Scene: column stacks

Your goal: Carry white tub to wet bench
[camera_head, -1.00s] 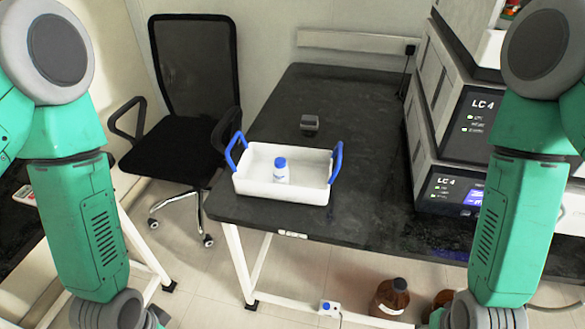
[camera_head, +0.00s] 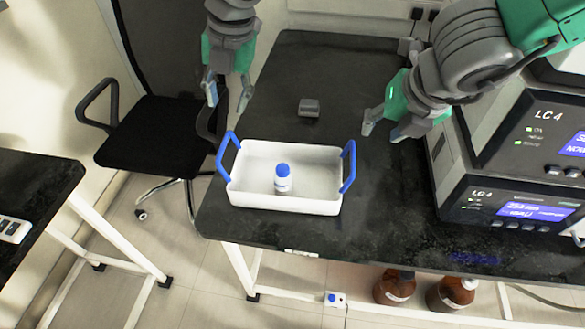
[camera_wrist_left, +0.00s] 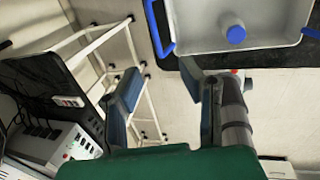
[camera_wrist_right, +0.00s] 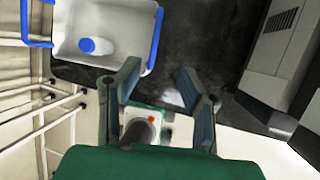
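The white tub (camera_head: 285,203) stands upright on the black bench near its front left edge. It has a blue handle at each end and holds a white bottle with a blue cap (camera_head: 283,178). My left gripper (camera_head: 228,98) is open and empty, above and behind the tub's left handle. My right gripper (camera_head: 384,133) is open and empty, behind and to the right of the right handle. Neither touches the tub. The tub also shows in the left wrist view (camera_wrist_left: 195,35) and the right wrist view (camera_wrist_right: 110,20). I cannot tell which surface is the wet bench.
A small grey object (camera_head: 309,108) lies behind the tub. LC 4 instruments (camera_head: 510,190) fill the right of the bench (camera_head: 385,215). A black chair (camera_head: 160,135) stands left, near another dark table (camera_head: 35,185). Brown bottles (camera_head: 395,287) stand on the floor below.

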